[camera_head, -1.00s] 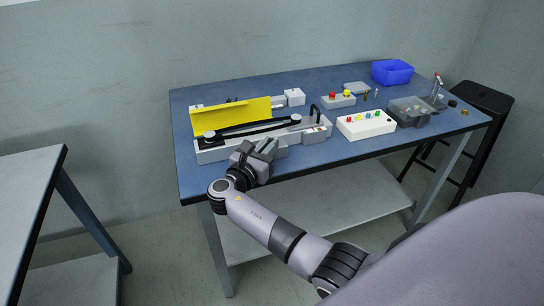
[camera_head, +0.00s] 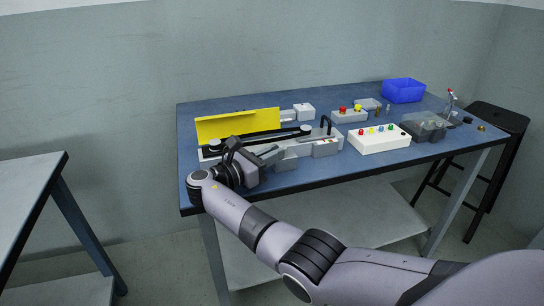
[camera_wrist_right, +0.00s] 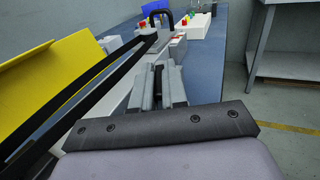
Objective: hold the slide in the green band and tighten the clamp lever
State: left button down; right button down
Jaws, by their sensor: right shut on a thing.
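The gantry (camera_head: 210,154) lies along the front of the blue table, with black belts, round pulleys and a yellow cover (camera_head: 240,124). My right gripper (camera_head: 276,155) is at its front side. In the right wrist view, its fingers (camera_wrist_right: 158,82) are closed around a narrow dark part (camera_wrist_right: 158,76). I cannot tell whether that part belongs to the slide or the clamp lever. A black loop handle (camera_head: 326,123) stands to the right of the gripper, apart from it. A small marked label (camera_head: 324,143) is below the handle; I cannot make out a green band. My left gripper is out of view.
A black stool (camera_head: 498,117) is beyond the table. The table's front edge runs below the gripper.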

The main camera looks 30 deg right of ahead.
jog(key=c, duration=1.2)
grip_release()
jog(key=shift+o, duration=0.2)
jog(key=a, duration=0.3)
jog(key=s+a, duration=0.1)
jog(key=a, duration=0.3)
jog(key=shift+s, duration=0.15)
